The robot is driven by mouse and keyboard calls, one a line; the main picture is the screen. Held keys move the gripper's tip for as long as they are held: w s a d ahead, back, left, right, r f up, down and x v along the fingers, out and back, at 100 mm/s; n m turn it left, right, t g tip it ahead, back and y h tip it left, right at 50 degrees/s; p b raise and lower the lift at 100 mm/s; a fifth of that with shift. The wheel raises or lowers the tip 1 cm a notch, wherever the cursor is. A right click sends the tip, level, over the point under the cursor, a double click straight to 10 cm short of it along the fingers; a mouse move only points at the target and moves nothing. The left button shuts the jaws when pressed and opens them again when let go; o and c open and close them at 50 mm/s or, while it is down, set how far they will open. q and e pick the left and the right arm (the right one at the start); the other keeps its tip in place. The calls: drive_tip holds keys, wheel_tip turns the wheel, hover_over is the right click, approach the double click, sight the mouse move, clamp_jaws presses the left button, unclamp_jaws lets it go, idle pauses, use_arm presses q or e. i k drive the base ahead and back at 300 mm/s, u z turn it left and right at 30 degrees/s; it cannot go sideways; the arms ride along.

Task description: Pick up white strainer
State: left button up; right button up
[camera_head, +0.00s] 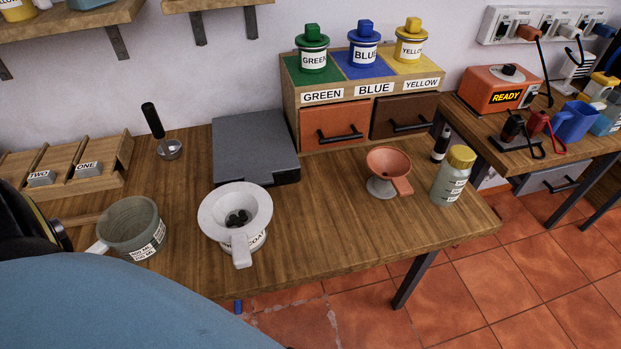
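The white strainer (208,213) is a wide round funnel-like bowl with a short handle pointing to the front edge of the table. It sits on top of a white labelled tin (257,241), whose label is partly hidden by the handle. Several small dark lumps (237,218) lie in the middle of the strainer. Neither gripper can be made out; only large blue and black parts, which look like my own arm, fill the lower left.
A grey-green mug (128,226) stands left of the strainer and a dark grey slab (254,142) behind it. An orange strainer (388,163) on a pale base and a yellow-capped bottle (452,178) stand right. Wood between the white and orange strainers is clear.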

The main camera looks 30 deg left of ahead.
sight(234, 213)
drive_tip(key=z, duration=1)
drive_tip(key=k, duration=1.2)
drive_tip(key=u, duration=1.45)
drive_tip(key=i, duration=0.5)
drive_tip(key=z, duration=0.05)
